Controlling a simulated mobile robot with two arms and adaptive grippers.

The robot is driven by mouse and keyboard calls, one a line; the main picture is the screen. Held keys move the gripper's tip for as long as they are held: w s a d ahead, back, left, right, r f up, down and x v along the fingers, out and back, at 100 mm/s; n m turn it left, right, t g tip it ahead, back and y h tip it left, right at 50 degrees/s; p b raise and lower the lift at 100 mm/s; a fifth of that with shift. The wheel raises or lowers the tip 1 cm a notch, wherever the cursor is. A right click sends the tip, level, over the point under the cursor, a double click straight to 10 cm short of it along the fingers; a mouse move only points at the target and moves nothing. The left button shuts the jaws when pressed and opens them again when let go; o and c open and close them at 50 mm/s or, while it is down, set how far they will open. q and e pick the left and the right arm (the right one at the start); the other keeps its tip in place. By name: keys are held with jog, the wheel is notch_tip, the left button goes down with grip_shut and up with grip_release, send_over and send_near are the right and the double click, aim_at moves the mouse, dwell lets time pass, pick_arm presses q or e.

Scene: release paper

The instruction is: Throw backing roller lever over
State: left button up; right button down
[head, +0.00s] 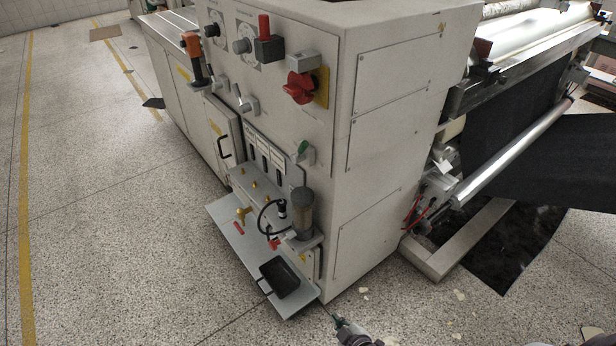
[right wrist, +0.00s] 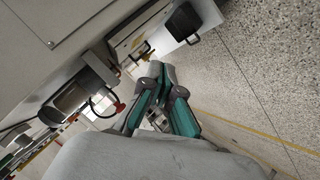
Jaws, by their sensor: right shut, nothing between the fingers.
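The grey machine cabinet (head: 400,100) carries several controls, and I cannot tell for sure which is the backing roller lever. A red-handled lever on a black block (head: 264,42) stands near its top. An orange and black handle (head: 194,60) stands at its left, and a red rotary handle (head: 300,87) is on its upper right. A small green-tipped lever (head: 302,148) sits lower. My right gripper (head: 338,320) is low at the bottom edge, apart from these controls. In the right wrist view its fingers (right wrist: 160,78) are shut and empty. My left gripper is not in view.
A metal shelf (head: 232,240) with a black tray (head: 284,278) juts out low from the cabinet, close to my right gripper. A filter cylinder (head: 303,212) and hoses stand above it. Rollers and black sheet (head: 530,140) are at right. Speckled floor (head: 110,230) is clear at left.

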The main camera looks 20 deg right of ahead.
aim_at(304, 151)
jog(key=w+r+n+t+b, duration=0.2)
jog(key=w+r+t, duration=0.2)
jog(key=w+r, duration=0.35)
pick_arm(q)
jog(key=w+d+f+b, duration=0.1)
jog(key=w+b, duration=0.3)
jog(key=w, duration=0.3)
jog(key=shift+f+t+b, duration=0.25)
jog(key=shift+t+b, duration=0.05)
jog(key=shift+b, duration=0.1)
pick_arm(e)
jog(key=w+r+n+t+y, duration=0.1)
jog(key=w+r+n+t, duration=0.2)
jog(key=r, duration=0.9)
jog(key=w+r+n+t, duration=0.3)
jog(key=r+n+t, duration=0.1)
jog(key=r, duration=0.8)
jog(key=shift+d+r+t+y, duration=0.2)
jog(key=shift+d+t+y, duration=0.2)
jog(key=shift+t, duration=0.3)
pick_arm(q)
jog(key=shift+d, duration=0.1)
pick_arm(e)
jog(key=x, duration=1.3)
jog(key=shift+f, duration=0.1)
jog(key=shift+w+a, duration=0.1)
jog(key=shift+w, duration=0.2)
jog(key=shift+w+r, duration=0.15)
jog(key=shift+r, duration=0.05)
